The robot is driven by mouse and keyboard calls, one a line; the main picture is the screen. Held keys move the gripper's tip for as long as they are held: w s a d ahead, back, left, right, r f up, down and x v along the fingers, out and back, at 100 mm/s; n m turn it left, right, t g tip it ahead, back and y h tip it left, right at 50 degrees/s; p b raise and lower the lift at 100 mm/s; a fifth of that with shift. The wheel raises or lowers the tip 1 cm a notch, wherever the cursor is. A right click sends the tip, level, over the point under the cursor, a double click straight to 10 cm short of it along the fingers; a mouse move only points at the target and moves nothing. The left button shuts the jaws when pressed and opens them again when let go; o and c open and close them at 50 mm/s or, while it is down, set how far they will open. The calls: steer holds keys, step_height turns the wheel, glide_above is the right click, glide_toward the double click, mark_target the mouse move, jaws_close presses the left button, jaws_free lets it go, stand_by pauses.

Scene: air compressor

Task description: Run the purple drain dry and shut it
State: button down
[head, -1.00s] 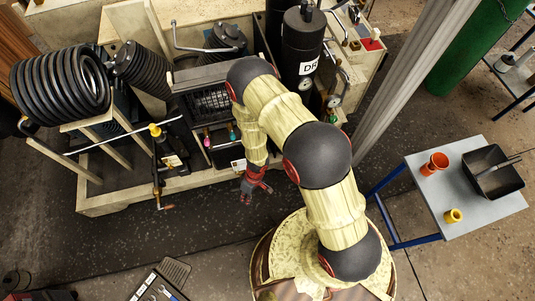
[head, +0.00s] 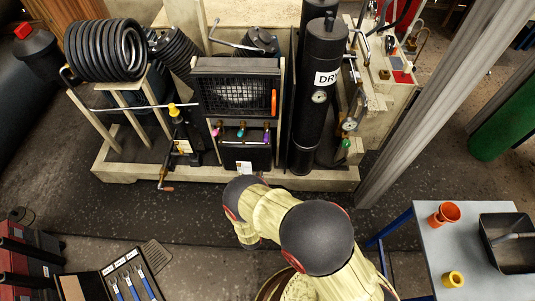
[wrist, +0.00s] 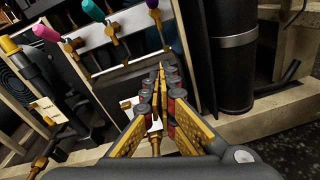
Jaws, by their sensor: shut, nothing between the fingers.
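The purple drain handle (head: 266,135) is the rightmost of three coloured valve handles on the dark panel below the black grille. In the wrist view the purple handle (wrist: 152,4) is at the top edge, with its brass stem (wrist: 160,32) hanging below it. I cannot tell whether the valve is open or shut, and I see no liquid. The teal handle (wrist: 93,10) and the pink handle (wrist: 45,32) are to its left. My gripper (wrist: 160,82) is shut and empty, below the valves and apart from them. In the head view my arm hides it.
A white card (head: 243,167) is low on the panel. A tall black cylinder (head: 318,110) stands right of the valves. A wooden base edge (head: 300,178) runs along the front. A grey table (head: 425,245) with an orange cup (head: 444,214) is at right. Floor is clear before the panel.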

mark_target(266, 136)
steer(key=w+d+r+n+b, duration=0.1)
steer(key=w+r+b, duration=0.3)
steer(key=w, duration=0.7)
steer(key=shift+d+r+t, duration=0.3)
steer(key=shift+r+t, duration=0.1)
steer(key=shift+r, duration=0.3)
steer(key=shift+w, duration=0.1)
